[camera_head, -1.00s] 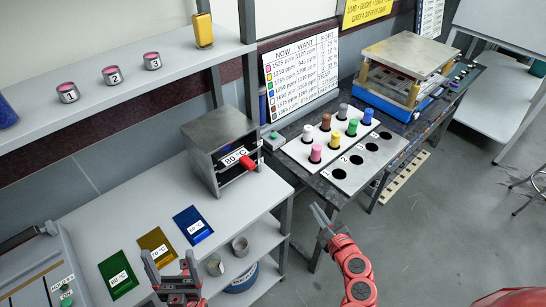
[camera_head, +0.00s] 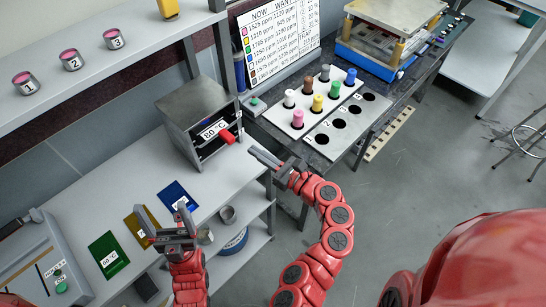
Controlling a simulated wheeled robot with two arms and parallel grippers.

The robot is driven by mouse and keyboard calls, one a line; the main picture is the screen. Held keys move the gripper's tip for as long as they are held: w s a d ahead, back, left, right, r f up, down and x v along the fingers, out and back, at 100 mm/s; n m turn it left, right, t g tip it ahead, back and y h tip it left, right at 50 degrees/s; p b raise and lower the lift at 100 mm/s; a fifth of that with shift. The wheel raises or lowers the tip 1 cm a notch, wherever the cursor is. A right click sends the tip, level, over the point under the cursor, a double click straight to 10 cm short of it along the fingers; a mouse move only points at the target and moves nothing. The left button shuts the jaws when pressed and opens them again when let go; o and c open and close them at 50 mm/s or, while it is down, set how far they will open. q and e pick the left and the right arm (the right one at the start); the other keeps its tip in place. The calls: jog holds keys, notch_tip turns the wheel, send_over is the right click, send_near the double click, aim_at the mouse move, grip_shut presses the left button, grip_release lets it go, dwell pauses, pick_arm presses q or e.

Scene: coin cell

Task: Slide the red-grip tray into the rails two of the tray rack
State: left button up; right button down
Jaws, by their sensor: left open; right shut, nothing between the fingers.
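The tray rack (camera_head: 182,102) is a grey metal box on the left bench, its open front facing right. My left gripper (camera_head: 161,208) is open and empty above the bench's front edge, near the coloured plates.
Green (camera_head: 108,256), yellow (camera_head: 141,228) and blue (camera_head: 178,196) plates lie on the bench. A holder plate (camera_head: 291,116) with several coloured cylinders is on the dark table. A shelf (camera_head: 80,40) with numbered tins runs above the bench.

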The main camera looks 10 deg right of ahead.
aim_at(235, 139)
jog(key=p+x, duration=0.1)
jog(key=x, duration=0.3)
jog(key=shift+r, duration=0.1)
jog(key=shift+w+a, duration=0.35)
jog(key=shift+p, duration=0.3)
jog(key=x, duration=0.3)
jog(key=shift+s, duration=0.15)
